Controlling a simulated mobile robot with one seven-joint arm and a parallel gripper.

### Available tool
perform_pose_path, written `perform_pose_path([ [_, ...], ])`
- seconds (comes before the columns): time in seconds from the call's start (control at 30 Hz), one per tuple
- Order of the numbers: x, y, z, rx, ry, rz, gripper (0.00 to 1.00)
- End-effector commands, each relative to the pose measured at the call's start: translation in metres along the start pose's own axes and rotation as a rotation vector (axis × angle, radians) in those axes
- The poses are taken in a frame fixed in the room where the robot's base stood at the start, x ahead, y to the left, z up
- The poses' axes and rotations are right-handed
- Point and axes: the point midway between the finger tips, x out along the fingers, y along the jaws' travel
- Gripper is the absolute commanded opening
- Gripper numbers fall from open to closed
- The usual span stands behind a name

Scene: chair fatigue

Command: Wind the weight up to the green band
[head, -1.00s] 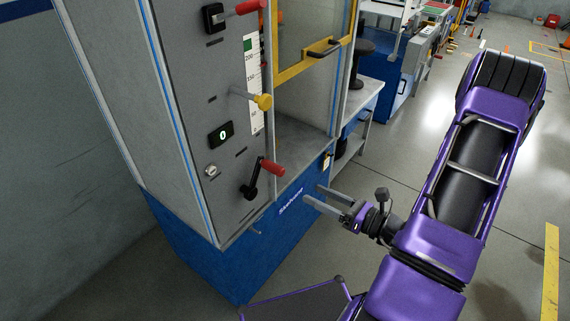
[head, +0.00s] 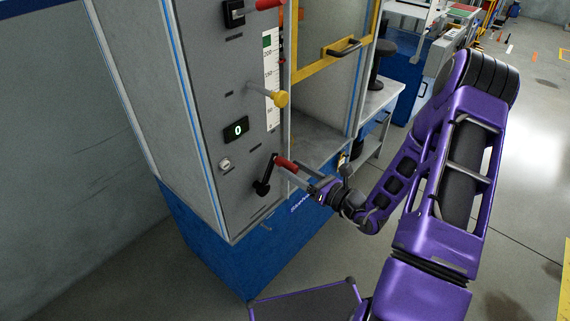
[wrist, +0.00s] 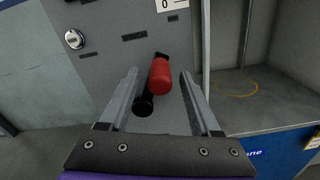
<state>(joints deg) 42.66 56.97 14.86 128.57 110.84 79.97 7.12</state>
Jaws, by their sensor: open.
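A crank with a black arm (head: 263,187) and a red handle (head: 286,163) is on the grey front panel of the machine. My gripper (head: 288,170) is open at the red handle. In the wrist view the red handle (wrist: 160,77) lies between the two open fingers (wrist: 158,85), with a gap on each side. A white scale (head: 271,75) with a green band (head: 267,41) at its top runs up the panel. A yellow knob (head: 281,99) sticks out beside the scale. I cannot make out the weight.
A red-handled lever (head: 267,5) and a small display (head: 236,129) reading 0 are on the same panel. A yellow-framed door (head: 333,58) is at the right, above an open grey bay (head: 315,137). Free floor lies in front of the blue base.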

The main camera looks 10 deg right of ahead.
Motion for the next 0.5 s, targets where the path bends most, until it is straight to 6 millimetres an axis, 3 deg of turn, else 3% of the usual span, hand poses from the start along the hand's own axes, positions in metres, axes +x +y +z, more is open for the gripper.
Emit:
perform_pose_path([
  [0.2,0.029,0.000,0.000,0.000,0.000,0.001,0.64],
  [0.5,0.036,0.000,0.000,0.001,0.000,0.000,0.64],
])
